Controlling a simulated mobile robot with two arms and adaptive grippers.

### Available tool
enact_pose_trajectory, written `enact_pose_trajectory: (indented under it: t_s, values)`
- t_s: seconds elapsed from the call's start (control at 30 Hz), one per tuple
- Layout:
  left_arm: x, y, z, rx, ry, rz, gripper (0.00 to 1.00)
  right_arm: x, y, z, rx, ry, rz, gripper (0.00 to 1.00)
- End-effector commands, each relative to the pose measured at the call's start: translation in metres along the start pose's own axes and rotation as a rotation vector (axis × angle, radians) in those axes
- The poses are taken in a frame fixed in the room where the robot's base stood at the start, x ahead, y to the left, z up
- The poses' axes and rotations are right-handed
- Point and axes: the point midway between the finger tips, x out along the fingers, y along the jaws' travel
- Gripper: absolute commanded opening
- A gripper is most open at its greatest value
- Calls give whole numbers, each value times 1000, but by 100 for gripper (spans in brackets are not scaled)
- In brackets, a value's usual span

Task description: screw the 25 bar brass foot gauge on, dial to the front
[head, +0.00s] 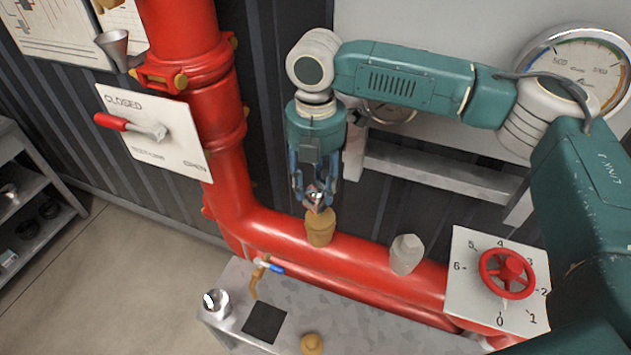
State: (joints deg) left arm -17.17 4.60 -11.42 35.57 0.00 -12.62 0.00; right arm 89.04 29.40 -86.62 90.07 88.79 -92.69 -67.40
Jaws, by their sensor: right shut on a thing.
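My right gripper (315,196) comes down from above, fingers pointing down, over the red pipe. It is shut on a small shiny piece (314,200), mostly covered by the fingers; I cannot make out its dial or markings. Right under it a brass fitting (320,228) stands upright on the pipe. The held piece is at or just above the fitting's top; I cannot tell whether they touch. A gauge with a pale dial (390,113) shows partly behind my right arm, its scale unreadable. My left gripper is out of view.
A grey capped fitting (406,254) stands on the red pipe (345,258) to the right. A red handwheel (507,273) is beyond it. The bench (290,325) below carries a metal cup (216,303), a black pad (264,322) and a brass piece (312,344).

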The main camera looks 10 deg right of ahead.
Motion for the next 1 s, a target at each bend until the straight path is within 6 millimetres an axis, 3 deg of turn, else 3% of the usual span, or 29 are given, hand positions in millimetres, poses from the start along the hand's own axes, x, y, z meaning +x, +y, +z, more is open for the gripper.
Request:
enact_pose_trajectory:
  t_s: [1.0]
  values:
    - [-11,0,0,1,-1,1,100,6,0,0,0,0,1,4]
